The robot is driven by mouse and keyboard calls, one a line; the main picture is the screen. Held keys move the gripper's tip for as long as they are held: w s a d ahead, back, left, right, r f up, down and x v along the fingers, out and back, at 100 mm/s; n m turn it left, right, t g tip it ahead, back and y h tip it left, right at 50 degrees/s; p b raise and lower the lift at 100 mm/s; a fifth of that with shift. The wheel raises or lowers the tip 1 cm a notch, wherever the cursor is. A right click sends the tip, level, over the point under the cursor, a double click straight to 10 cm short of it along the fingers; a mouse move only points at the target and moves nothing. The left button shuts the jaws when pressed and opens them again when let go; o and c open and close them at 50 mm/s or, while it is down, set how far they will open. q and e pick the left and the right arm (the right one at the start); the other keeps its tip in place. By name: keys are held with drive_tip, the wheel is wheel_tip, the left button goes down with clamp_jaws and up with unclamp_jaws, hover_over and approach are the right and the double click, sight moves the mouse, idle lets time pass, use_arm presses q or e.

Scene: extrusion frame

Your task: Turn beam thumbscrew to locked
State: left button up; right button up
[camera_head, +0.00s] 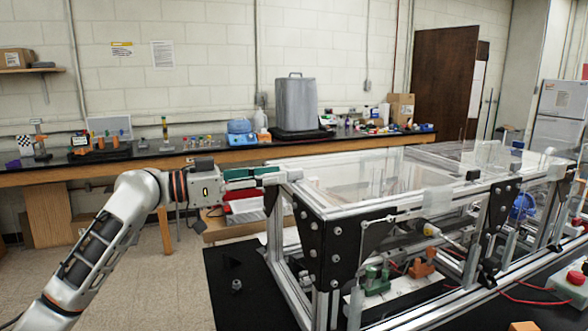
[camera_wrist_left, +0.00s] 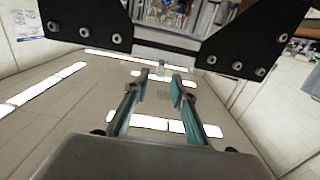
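The extrusion frame (camera_head: 318,205) is silver with black corner plates. My left gripper (camera_head: 272,177) reaches from the left to its near-left top corner, with teal fingers level. A small grey piece (camera_head: 295,175) shows at the fingertips there. In the left wrist view, the two fingers of my left gripper (camera_wrist_left: 159,84) stand apart. A small pale knob (camera_wrist_left: 161,68), perhaps the beam thumbscrew, shows in line with the gap between them, below the beam (camera_wrist_left: 165,42). I cannot tell whether the fingers touch it, or how it is turned. My right gripper is out of view.
Black corner plates (camera_wrist_left: 85,22) flank the beam in the left wrist view. Clear panels (camera_head: 350,177) cover the frame's top. The frame stands on a black table (camera_head: 225,290). A cluttered wooden bench (camera_head: 100,165) runs along the wall behind. The floor at left is open.

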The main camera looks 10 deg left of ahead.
sight(295, 172)
use_arm(q)
drive_tip(key=x, duration=0.4)
drive_tip(key=shift+d+r+p, duration=0.1)
drive_tip(key=shift+d+p, duration=0.05)
drive_tip(key=shift+p, duration=0.25)
drive_tip(key=shift+x, duration=0.85)
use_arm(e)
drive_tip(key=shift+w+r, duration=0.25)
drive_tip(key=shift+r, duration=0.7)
use_arm(q)
drive_tip(key=shift+c, duration=0.4)
drive_tip(key=c, duration=0.6)
clamp_jaws()
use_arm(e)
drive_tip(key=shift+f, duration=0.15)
